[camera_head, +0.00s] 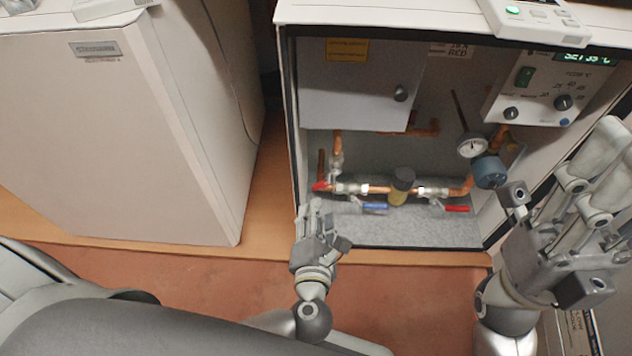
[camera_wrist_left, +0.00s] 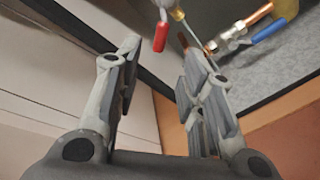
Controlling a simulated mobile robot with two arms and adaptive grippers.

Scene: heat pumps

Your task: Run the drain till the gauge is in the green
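The round white gauge (camera_head: 472,146) sits on the pipework inside the open cabinet; its needle and any green zone are too small to read. A small red handle (camera_head: 320,186) is at the left end of the copper pipe. My left gripper (camera_head: 318,212) is just in front of and below it. In the left wrist view my left gripper (camera_wrist_left: 160,62) is open and empty, with a red handle (camera_wrist_left: 160,37) beyond the fingertips, apart from them. A blue lever (camera_head: 375,208) and a red lever (camera_head: 450,208) hang under the pipe. My right gripper (camera_head: 568,160) is at the right; its finger gap is unclear.
A grey box (camera_head: 360,85) hangs above the pipes. A control panel (camera_head: 552,90) with knobs and a display is at upper right. A brass-and-black fitting (camera_head: 401,187) and a blue-grey cylinder (camera_head: 489,171) are on the pipework. A white cabinet (camera_head: 110,130) stands left.

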